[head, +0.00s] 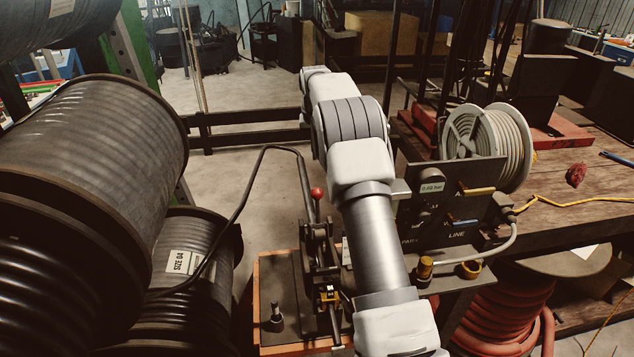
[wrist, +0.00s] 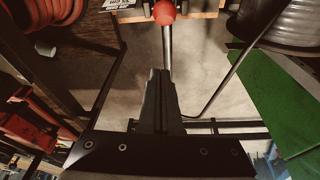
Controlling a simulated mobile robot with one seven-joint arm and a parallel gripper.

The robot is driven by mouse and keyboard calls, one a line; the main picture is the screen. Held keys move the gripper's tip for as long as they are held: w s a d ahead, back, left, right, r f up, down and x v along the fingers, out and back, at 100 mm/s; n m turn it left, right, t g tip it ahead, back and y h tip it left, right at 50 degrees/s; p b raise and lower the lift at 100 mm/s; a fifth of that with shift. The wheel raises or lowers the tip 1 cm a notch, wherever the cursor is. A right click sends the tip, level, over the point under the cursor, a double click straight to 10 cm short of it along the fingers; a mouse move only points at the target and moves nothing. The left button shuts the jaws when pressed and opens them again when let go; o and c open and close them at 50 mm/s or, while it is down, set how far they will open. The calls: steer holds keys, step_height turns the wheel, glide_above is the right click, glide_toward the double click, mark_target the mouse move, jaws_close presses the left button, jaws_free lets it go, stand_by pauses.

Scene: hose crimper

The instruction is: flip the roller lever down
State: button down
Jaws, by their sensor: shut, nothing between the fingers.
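A lever with a red ball knob (head: 317,193) stands roughly upright on the dark crimper (head: 318,250), on an orange-edged bench (head: 268,330). The red knob also shows at the top edge of the wrist view (wrist: 164,12), with a thin metal rod running from it toward my fingers. My gripper (wrist: 160,72) is shut and empty. Its tips point toward the knob, with a gap between them in the picture; I cannot tell the depth or whether they touch the rod. In the head view my gripper is hidden behind my arm.
Large hose spools (head: 85,190) stand close on the left. A dark hose (head: 248,185) arches up beside the lever. A control panel (head: 440,215) with a pressure display and a white hose reel (head: 490,145) stand on the right. Bare floor lies behind the lever.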

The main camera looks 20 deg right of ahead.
step_height(320, 180, down, 9)
steer(key=s+p, duration=0.1)
steer(key=shift+s+a+f, duration=0.15)
steer(key=shift+s+a, duration=0.1)
steer(key=shift+s, duration=0.05)
stand_by(0.7)
steer(key=shift+s+f, duration=0.1)
stand_by(0.4)
